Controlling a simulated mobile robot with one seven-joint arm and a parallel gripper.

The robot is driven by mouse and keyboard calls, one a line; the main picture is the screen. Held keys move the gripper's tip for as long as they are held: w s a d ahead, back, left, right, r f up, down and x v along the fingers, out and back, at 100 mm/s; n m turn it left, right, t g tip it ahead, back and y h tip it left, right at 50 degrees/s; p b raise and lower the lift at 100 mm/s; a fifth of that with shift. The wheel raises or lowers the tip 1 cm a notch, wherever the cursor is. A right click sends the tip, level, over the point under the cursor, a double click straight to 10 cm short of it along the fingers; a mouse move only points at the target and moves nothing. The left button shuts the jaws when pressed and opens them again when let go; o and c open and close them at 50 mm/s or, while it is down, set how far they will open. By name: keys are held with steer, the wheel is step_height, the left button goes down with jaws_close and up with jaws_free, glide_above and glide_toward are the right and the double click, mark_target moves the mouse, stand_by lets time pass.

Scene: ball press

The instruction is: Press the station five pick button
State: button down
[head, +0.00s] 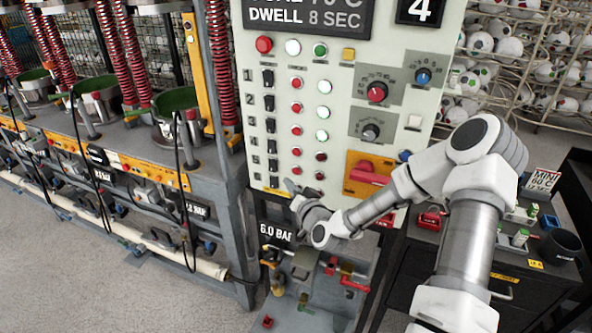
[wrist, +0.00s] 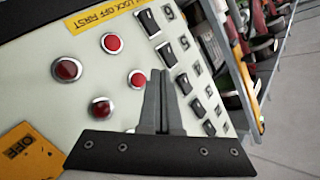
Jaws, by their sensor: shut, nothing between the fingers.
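The pale control panel (head: 340,130) has numbered rows of black switches, red buttons and round lamps. I cannot tell whether the tips touch the panel.
Row switches (wrist: 167,54) lie right of the fingers in the wrist view. A red rotary handle on an orange plate (head: 368,174) is right of the lamps. A press frame (head: 215,150) stands left, and a dark cart (head: 450,255) with small items stands right.

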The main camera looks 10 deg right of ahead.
steer(key=shift+w+d+b, duration=0.3)
steer(key=shift+w+d, duration=0.4)
steer(key=shift+w, duration=0.3)
steer(key=shift+w+d, duration=0.1)
stand_by(1.3)
steer(key=shift+w+d+b, duration=0.15)
steer(key=shift+w+b, duration=0.1)
steer(key=shift+b, duration=0.05)
steer(key=shift+w+d, duration=0.25)
steer(key=shift+w, duration=0.1)
stand_by(0.6)
steer(key=shift+s, duration=0.1)
steer(key=shift+s+a+b, duration=0.45)
steer(key=shift+s, duration=0.1)
steer(key=shift+s+a, duration=0.1)
steer(key=s+a, duration=0.1)
steer(key=s, duration=0.1)
steer(key=s+a, duration=0.1)
steer(key=s, duration=0.1)
steer(key=shift+a+b, duration=0.35)
steer(key=shift+a, duration=0.05)
